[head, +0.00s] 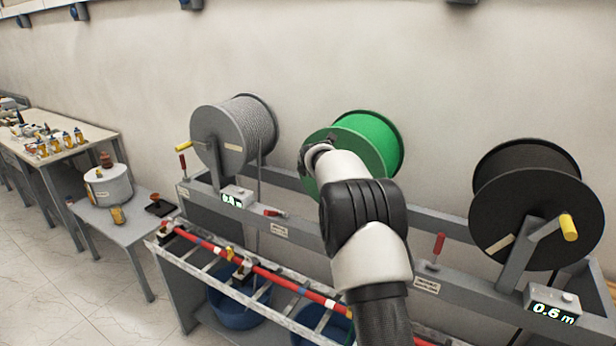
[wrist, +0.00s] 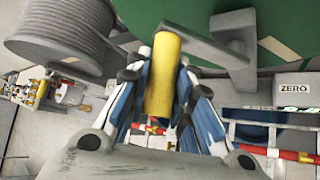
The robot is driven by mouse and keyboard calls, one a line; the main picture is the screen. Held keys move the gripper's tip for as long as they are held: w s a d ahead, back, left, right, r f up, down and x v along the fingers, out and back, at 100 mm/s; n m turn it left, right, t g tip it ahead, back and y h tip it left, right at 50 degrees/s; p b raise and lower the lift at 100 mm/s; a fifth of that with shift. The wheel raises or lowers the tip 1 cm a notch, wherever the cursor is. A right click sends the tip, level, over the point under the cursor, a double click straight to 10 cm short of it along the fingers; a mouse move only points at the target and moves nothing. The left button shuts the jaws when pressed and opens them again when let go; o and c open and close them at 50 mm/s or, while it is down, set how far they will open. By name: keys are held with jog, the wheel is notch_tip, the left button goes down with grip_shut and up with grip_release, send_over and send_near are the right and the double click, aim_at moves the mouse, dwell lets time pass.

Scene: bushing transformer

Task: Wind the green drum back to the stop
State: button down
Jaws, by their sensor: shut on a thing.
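The green drum (head: 374,142) hangs in the middle of the rack, partly hidden behind my arm in the head view. It also fills the top of the wrist view (wrist: 190,12). Its grey crank arm (wrist: 225,55) runs to a yellow handle (wrist: 163,75). My gripper (wrist: 165,85) is shut on the yellow handle, with a blue-and-white finger on each side of it. In the head view the fingers and handle are hidden behind my wrist.
A grey cable drum (head: 233,135) stands left and a black drum (head: 538,205) right, each with a yellow-handled crank. The right display (head: 553,312) reads 0.6 m. A red lever (head: 438,245) stands upright on the rack beam. A red striped pole (head: 255,268) lies in front.

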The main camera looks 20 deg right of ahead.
jog(key=shift+r+b, duration=0.15)
jog(key=shift+b, duration=0.4)
jog(key=c, duration=1.8)
grip_release()
jog(key=o, duration=0.4)
jog(key=shift+f, duration=0.2)
jog(key=v, duration=1.2)
jog(key=shift+w+a, duration=0.1)
jog(key=shift+w, duration=0.05)
